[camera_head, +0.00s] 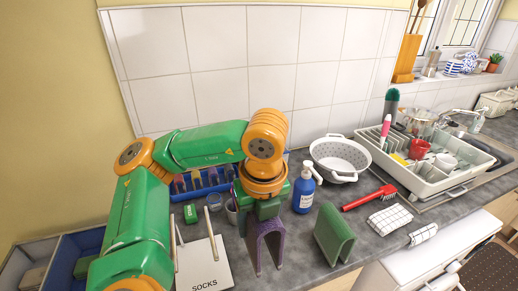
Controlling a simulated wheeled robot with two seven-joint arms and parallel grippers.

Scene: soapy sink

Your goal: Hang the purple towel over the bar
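The purple towel (265,246) is folded into an upside-down U and hangs with its fold at the top, in the middle of the head view near the counter's front edge. My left gripper (264,211) points down over the towel's fold and is shut on it. The gripper hides part of the fold. Just to the left, thin pale wooden rods (178,243) stand by a white box marked SOCKS (206,266). I cannot tell whether one of them is the bar. My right gripper is not in view.
A green folded towel (335,236) stands right of the purple one. A blue soap bottle (304,190), white colander (340,156), red brush (369,197) and checked cloth (390,218) lie beyond. A loaded dish rack (431,176) is at the right. A blue slotted rack (224,183) stands behind my arm.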

